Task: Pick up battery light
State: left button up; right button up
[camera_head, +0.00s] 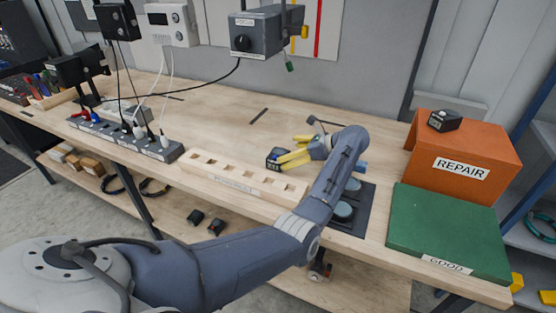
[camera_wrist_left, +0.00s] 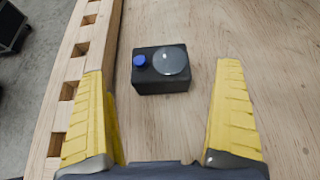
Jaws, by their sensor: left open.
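A small black battery light (camera_wrist_left: 158,84) with a blue button and a round clear lens sits on the wooden bench. It is in the middle of the left wrist view, between and just beyond my yellow fingers. In the head view the battery light (camera_head: 273,160) shows at the tips of the fingers. My left gripper (camera_head: 279,158) is open around the near side of it, and in the left wrist view the fingers (camera_wrist_left: 160,110) stand apart with a gap on both sides of the light. My right gripper does not show.
A wooden slotted rack (camera_head: 235,183) lies along the front edge, left of the light. An orange REPAIR stand (camera_head: 440,175) with another black device (camera_head: 444,120) on top and a green GOOD board (camera_head: 440,225) are at right. A power strip (camera_head: 120,138) is at left.

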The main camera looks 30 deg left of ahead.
aim_at(280, 154)
pick_arm(q)
jog(key=shift+x, duration=2.75)
jog(key=shift+d+f, duration=0.1)
jog(key=shift+f, duration=0.1)
jog(key=c, duration=1.5)
jog(key=shift+r, duration=0.1)
jog(key=shift+c, duration=0.7)
